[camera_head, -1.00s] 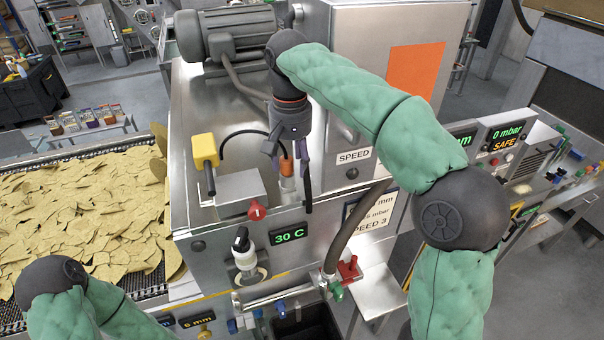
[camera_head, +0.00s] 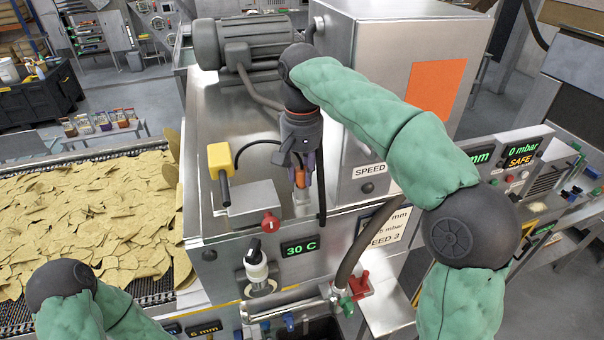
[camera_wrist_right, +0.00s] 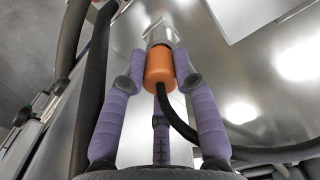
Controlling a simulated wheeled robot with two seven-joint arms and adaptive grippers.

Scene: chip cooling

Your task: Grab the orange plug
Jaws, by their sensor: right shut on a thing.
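The orange plug (camera_head: 299,179) is upright on the steel machine top, in line with a metal socket (camera_head: 302,204) below it. In the right wrist view the orange plug (camera_wrist_right: 160,68) sits between the purple fingers, its silver end against the steel and a black cable leaving its near end. My right gripper (camera_head: 302,182) comes down from above and is shut on the plug; its fingers (camera_wrist_right: 160,75) press on the plug's sides. My left arm shows at the lower left, but its gripper is out of view.
A red knob (camera_head: 270,222) and a 30 C display (camera_head: 299,248) are at the front. A conveyor of chips (camera_head: 90,215) lies left.

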